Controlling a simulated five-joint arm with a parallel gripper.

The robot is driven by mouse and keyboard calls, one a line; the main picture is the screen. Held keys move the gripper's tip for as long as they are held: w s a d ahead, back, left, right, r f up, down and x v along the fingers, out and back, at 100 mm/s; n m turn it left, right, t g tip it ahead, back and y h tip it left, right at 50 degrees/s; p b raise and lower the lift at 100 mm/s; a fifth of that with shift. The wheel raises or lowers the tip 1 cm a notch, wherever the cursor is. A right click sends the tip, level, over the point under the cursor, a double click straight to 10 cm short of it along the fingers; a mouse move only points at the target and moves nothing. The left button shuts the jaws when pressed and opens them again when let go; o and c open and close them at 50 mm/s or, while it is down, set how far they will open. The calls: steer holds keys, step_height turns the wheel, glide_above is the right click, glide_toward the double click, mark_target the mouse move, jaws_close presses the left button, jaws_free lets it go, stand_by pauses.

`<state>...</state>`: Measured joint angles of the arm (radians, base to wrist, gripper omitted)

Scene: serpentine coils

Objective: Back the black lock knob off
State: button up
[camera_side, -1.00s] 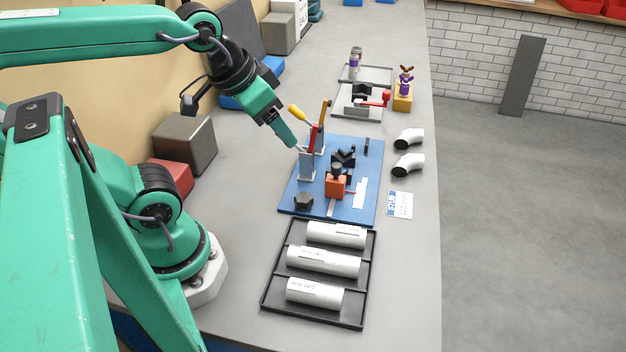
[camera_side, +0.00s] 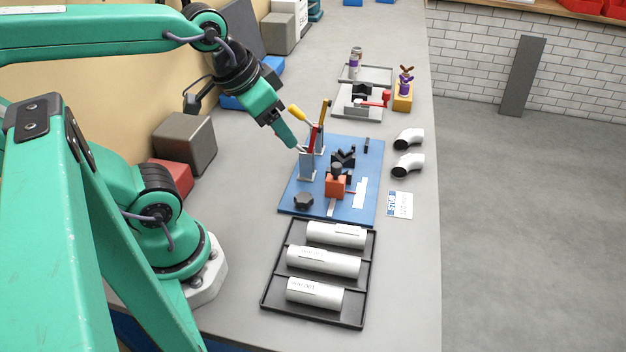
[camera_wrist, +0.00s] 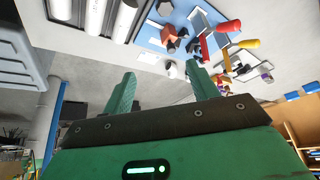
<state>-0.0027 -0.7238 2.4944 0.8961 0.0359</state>
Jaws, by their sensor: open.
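A black lobed knob (camera_side: 303,201) sits at the near left corner of the blue board (camera_side: 290,208). A second dark round knob (camera_side: 337,169) stands on top of the orange block (camera_side: 335,187) on the same board. I cannot tell from looks alone which is the lock knob. My gripper (camera_side: 296,147) is above the board's far left edge, beside the tool holder and away from both knobs. In the wrist view my gripper (camera_wrist: 160,76) has its fingers apart with nothing between them. The orange block also shows there (camera_wrist: 172,31).
A grey holder (camera_side: 307,165) with red- and yellow-handled tools stands close to my fingertips. A black tray (camera_side: 273,268) with white cylinders lies in front of the board. White elbow pipes (camera_side: 408,164) and a label card (camera_side: 400,205) lie to the right.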

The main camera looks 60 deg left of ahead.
steer(key=w+f+m+g, duration=0.2)
steer(key=w+f+m, duration=0.2)
steer(key=f+m, duration=0.1)
steer(key=m+g, duration=0.3)
steer(key=m, duration=0.3)
glide_above(306, 198)
steer(key=shift+f, duration=4.6)
steer(key=shift+f, duration=3.85)
steer(key=shift+c, duration=0.2)
steer(key=c, duration=1)
